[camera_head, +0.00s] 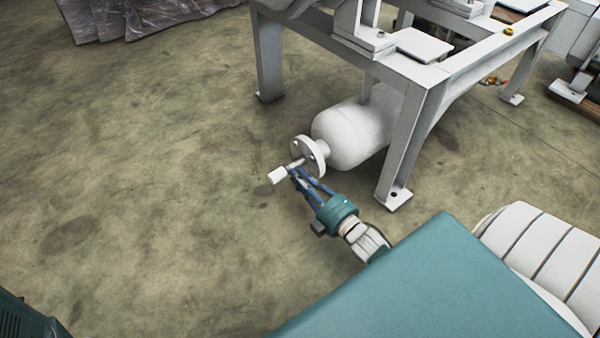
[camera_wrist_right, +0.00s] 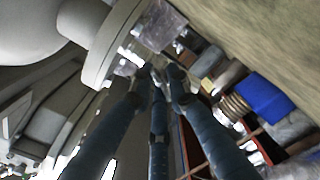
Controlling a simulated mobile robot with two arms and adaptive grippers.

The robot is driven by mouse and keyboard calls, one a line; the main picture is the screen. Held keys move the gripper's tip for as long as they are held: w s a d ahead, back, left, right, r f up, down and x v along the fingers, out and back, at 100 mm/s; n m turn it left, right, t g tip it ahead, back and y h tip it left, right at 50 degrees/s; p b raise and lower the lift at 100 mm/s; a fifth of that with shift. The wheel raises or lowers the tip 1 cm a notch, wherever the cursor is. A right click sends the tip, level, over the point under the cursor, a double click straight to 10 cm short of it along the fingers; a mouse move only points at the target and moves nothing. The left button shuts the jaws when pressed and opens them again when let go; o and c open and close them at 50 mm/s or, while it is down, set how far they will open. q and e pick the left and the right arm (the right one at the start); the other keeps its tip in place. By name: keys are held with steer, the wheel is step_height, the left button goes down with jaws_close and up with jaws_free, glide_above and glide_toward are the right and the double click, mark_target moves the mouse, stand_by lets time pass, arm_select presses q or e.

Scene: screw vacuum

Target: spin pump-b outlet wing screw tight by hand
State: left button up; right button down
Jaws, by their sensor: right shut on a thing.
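The outlet wing screw (camera_head: 278,175) is a small pale block on a short stem. It sticks out from the round flange (camera_head: 309,157) at the end of the white tank under the frame. My right gripper (camera_head: 296,172) is shut on the screw's stem, between the pale block and the flange. In the right wrist view the blue fingers of my right gripper (camera_wrist_right: 158,74) meet at the shiny stem. The fingertips partly hide the stem. My left gripper is not in view.
The white tank (camera_head: 352,135) lies under a grey metal frame (camera_head: 403,140), whose nearest leg stands right of my right gripper. Open concrete floor (camera_head: 150,180) lies to the left. A plastic-wrapped load (camera_head: 120,15) sits at the far left. The wrist view shows a blue box (camera_wrist_right: 265,97) on shelving.

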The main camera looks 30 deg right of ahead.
steer(key=shift+s+f+m, duration=0.1)
steer(key=shift+f+m, duration=0.1)
steer(key=shift+m, duration=0.1)
steer(key=shift+f, duration=0.1)
steer(key=c, duration=1.7)
jaws_free()
steer(key=s, duration=1.2)
steer(key=shift+d, duration=0.4)
